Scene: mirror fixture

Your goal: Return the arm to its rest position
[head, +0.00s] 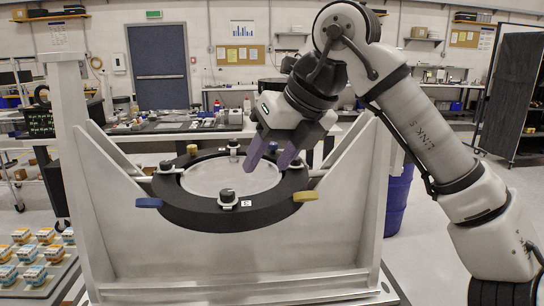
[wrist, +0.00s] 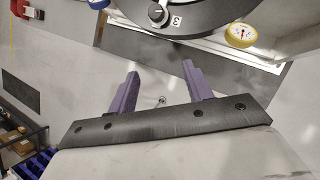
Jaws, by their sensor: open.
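My arm reaches in from the right in the head view and bends down over the mirror fixture. My gripper (head: 271,156) has two purple fingers, spread apart with nothing between them, above the round mirror (head: 225,178). In the wrist view my gripper (wrist: 160,80) also shows its fingers apart and empty. The mirror lies in a black ring (head: 180,207) with several black knobs on it. In the wrist view part of the black ring (wrist: 205,14) shows at the top, with a knob marked 3 (wrist: 158,13). I cannot tell the exact gap between fingertips and mirror.
A pale metal frame (head: 85,165) with slanted side plates holds the ring. Several small boxes (head: 33,254) stand at the lower left. A blue barrel (head: 398,200) stands behind the frame.

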